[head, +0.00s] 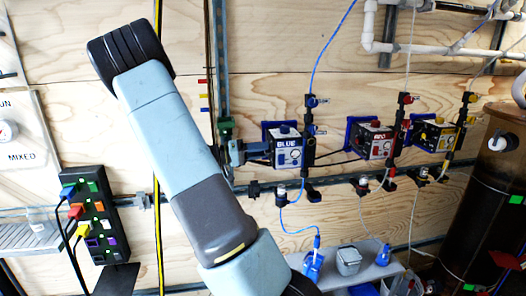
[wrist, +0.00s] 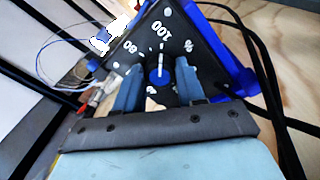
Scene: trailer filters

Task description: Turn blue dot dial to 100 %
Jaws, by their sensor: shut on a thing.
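The blue dosing box (head: 288,152), labelled BLUE, is mounted on the plywood wall in the head view. My gripper (head: 260,150) reaches its left side there. In the wrist view, my gripper's two fingers (wrist: 159,86) stand on either side of the blue dot dial (wrist: 160,75) and are shut on it. A white pointer line runs up from the dial toward the 100 mark on the dark dial face (wrist: 175,30). The 80 mark lies to the left of it and a % sign to the right. The fingers partly hide the lower part of the dial and its face.
Red (head: 372,142) and yellow (head: 432,136) boxes hang to the right of the blue one. Tubes and black valve fittings (head: 309,130) stand close to the blue box. A power strip (head: 88,215) with coloured plugs is at the left.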

